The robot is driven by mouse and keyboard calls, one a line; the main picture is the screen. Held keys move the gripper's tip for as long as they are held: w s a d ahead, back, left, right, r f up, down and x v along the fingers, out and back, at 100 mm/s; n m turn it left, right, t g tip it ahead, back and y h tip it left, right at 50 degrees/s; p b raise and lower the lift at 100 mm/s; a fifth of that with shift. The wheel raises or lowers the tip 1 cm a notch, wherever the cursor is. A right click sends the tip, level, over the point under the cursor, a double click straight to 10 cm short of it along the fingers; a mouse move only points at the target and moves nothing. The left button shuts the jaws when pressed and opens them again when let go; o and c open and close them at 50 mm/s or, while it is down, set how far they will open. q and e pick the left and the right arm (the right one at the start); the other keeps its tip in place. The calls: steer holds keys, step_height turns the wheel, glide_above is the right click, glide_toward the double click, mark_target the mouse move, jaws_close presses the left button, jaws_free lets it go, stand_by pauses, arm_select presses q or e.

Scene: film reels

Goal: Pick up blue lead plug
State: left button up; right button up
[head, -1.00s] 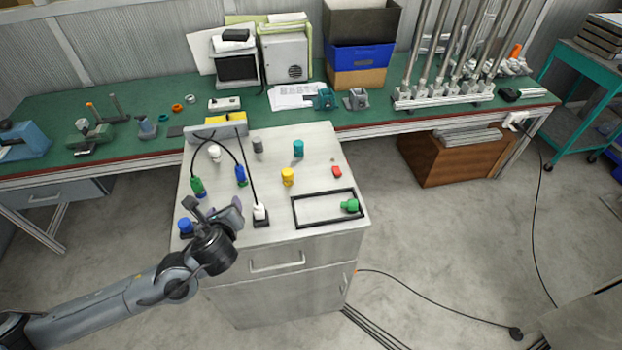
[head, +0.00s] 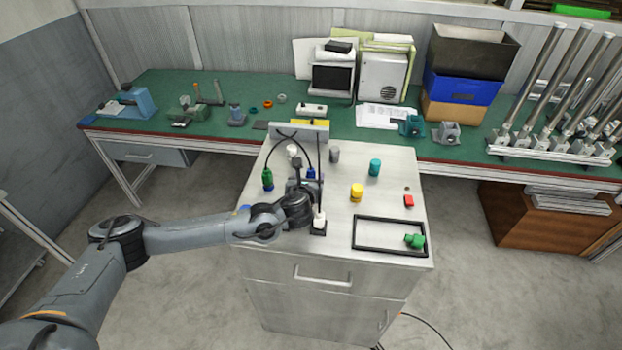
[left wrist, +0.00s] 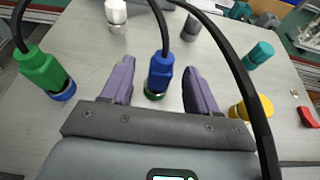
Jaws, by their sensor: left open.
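The blue lead plug (left wrist: 160,72) stands upright on a green-ringed base, with a black cable rising from its top. It shows between the two purple fingers of my left gripper (left wrist: 160,85) in the left wrist view, with a gap on each side. In the head view the blue plug (head: 311,174) is partly hidden behind my left gripper (head: 300,180). My left gripper is open and empty. My right gripper is not in view.
A green plug (left wrist: 40,68) on a blue base stands to the left. A white plug (head: 319,220), a yellow cylinder (head: 356,192), a teal cylinder (head: 375,167) and a black frame (head: 358,236) share the cabinet top (head: 400,170). A black cable (left wrist: 235,65) arches across the wrist view.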

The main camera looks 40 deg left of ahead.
mark_target(310, 176)
arm_select(q)
steer(key=shift+x, duration=2.05)
steer(key=c, duration=1)
steer(key=shift+c, duration=0.3)
